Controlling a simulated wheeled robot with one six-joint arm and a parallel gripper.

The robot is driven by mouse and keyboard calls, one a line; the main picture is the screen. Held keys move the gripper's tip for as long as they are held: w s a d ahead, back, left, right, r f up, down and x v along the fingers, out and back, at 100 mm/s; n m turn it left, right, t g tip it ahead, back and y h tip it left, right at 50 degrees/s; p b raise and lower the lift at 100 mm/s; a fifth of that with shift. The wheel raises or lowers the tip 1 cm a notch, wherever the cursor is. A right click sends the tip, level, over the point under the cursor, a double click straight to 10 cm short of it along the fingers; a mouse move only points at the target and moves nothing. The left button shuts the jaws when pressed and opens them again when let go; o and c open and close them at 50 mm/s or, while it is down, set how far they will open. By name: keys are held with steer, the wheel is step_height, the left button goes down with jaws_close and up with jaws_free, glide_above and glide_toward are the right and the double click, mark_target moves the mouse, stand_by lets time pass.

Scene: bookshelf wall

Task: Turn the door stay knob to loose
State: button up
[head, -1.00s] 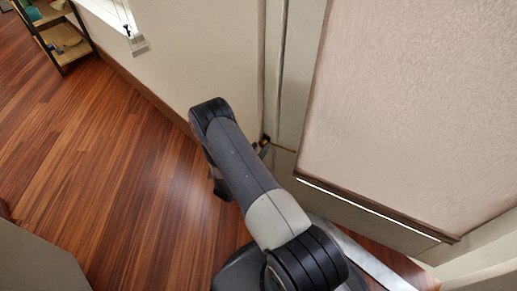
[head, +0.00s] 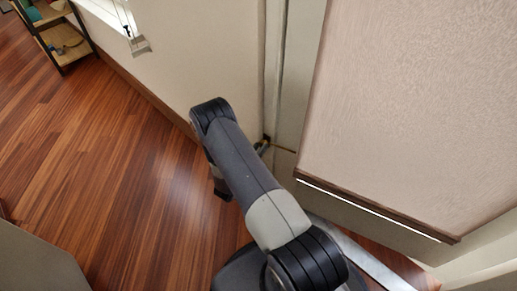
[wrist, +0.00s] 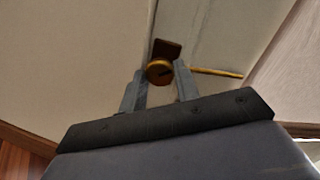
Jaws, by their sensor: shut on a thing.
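The door stay knob (wrist: 158,71) is a round brass knob with a dark mark on its face. It sits in front of a small dark brown bracket (wrist: 167,48) in the wrist view. My gripper (wrist: 161,76) has one grey finger on each side of the knob and is shut on it. A thin brass rod (wrist: 217,72) runs out to the right from beside the knob. In the head view the rod (head: 283,149) shows low by the wall corner, while my arm hides most of the gripper. I cannot read the knob's setting.
A pale wall (head: 205,50) rises behind my arm. A large textured panel (head: 420,110) with a brown lower edge stands close on the right. Wood floor (head: 100,170) is open to the left, with a shelf (head: 55,35) at the far upper left.

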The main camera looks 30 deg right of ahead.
steer(key=n+b, duration=0.1)
steer(key=n, duration=0.3)
steer(key=shift+r+n+g+y, duration=0.1)
steer(key=shift+n+g+y, duration=0.2)
steer(key=shift+g, duration=0.1)
steer(key=n, duration=0.2)
steer(key=n+g, duration=0.1)
steer(key=n, duration=0.1)
steer(key=shift+w+a+r+n+b, duration=0.1)
steer(key=shift+w+n+b, duration=0.05)
steer(key=shift+n+b, duration=0.2)
stand_by(0.4)
steer(key=o, duration=1)
steer(key=p+v, duration=0.1)
steer(key=v, duration=0.9)
steer(key=shift+a+r, duration=0.2)
steer(key=shift+a, duration=0.2)
